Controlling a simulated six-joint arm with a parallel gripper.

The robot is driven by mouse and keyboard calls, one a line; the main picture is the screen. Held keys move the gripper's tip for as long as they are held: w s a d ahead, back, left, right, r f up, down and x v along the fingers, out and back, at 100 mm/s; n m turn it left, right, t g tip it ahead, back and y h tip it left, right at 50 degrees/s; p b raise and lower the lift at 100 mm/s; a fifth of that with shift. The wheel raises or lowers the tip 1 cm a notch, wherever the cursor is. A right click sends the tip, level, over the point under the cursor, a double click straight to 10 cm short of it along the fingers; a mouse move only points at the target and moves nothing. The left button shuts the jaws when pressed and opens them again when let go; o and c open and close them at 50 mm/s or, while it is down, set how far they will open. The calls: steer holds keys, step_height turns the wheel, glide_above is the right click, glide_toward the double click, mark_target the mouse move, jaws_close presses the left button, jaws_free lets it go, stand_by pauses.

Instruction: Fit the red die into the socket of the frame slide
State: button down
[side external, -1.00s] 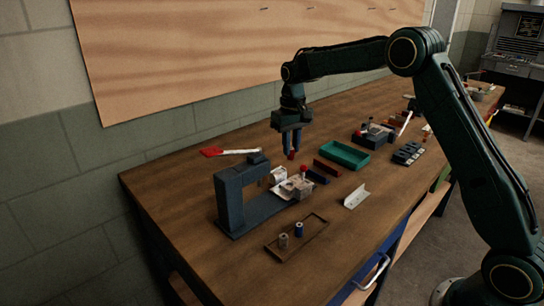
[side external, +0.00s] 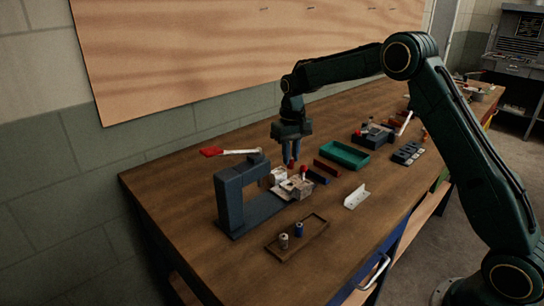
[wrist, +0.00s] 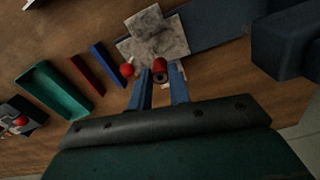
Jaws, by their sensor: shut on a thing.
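My gripper (side external: 291,160) points down and is shut on the red die (side external: 291,165), a small red cylinder, held just behind the slide. In the wrist view the red die (wrist: 160,66) sits between the two blue fingertips (wrist: 160,78), its round end with a dark centre showing. The frame slide (side external: 297,188) seems to be the pale, mottled block on the base of the dark C-shaped frame (side external: 230,200). It also shows in the wrist view (wrist: 155,38), close beyond the die. The die looks apart from it, though contact is hard to tell. I cannot make out the socket.
A red ball knob (wrist: 127,70) stands beside the slide, close to one finger. Red (wrist: 86,75) and blue (wrist: 107,63) bars and a green tray (wrist: 38,82) lie nearby. A white angle bracket (side external: 357,196) lies to the right.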

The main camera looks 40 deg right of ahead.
mark_target(291, 168)
steer(key=shift+f, duration=2.4)
steer(key=shift+f, duration=1.25)
steer(key=c, duration=1.2)
jaws_free()
steer(key=shift+c, duration=0.2)
step_height(291, 168, up, 14)
steer(key=shift+f, duration=0.15)
